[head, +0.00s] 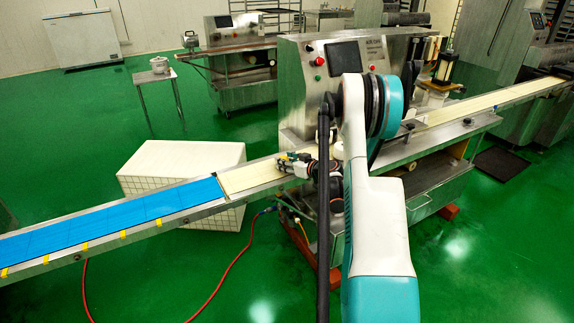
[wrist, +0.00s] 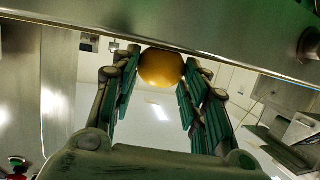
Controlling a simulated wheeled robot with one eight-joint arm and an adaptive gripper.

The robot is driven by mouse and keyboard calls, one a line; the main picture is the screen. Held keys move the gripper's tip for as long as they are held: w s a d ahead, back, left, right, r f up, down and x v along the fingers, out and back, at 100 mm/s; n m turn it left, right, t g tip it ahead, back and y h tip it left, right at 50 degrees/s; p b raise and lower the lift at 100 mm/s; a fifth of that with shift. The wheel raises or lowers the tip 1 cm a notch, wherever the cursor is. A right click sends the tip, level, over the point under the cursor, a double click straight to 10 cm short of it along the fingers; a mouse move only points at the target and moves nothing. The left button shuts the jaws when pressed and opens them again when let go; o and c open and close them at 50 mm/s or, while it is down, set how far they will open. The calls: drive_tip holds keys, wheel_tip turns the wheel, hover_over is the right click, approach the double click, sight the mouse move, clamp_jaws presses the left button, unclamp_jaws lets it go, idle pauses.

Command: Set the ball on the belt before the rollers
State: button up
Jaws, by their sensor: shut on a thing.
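My gripper (wrist: 161,78) is shut on an orange-yellow ball (wrist: 161,68), which sits between the two green-padded fingertips in the wrist view. In the head view my gripper (head: 288,164) is low over the cream belt (head: 245,177), just left of the encrusting machine (head: 296,95). The ball cannot be made out in the head view. Whether it touches the belt cannot be told. My arm covers part of the machine front and the belt under it, and I cannot make out the rollers.
A blue belt (head: 120,213) joins the cream belt on the left. A white crate (head: 165,156) stands on the floor behind them. A steel edge (wrist: 170,38) crosses close above the ball in the wrist view. A red hose (head: 235,262) lies on the green floor.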

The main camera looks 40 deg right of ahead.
drive_tip(key=o, duration=1.1)
drive_tip(key=shift+s+r, duration=0.15)
drive_tip(key=shift+s, duration=0.05)
drive_tip(key=p+v, duration=0.4)
drive_tip(key=v, duration=0.7)
drive_tip(key=shift+s+r, duration=0.1)
drive_tip(key=shift+s, duration=0.2)
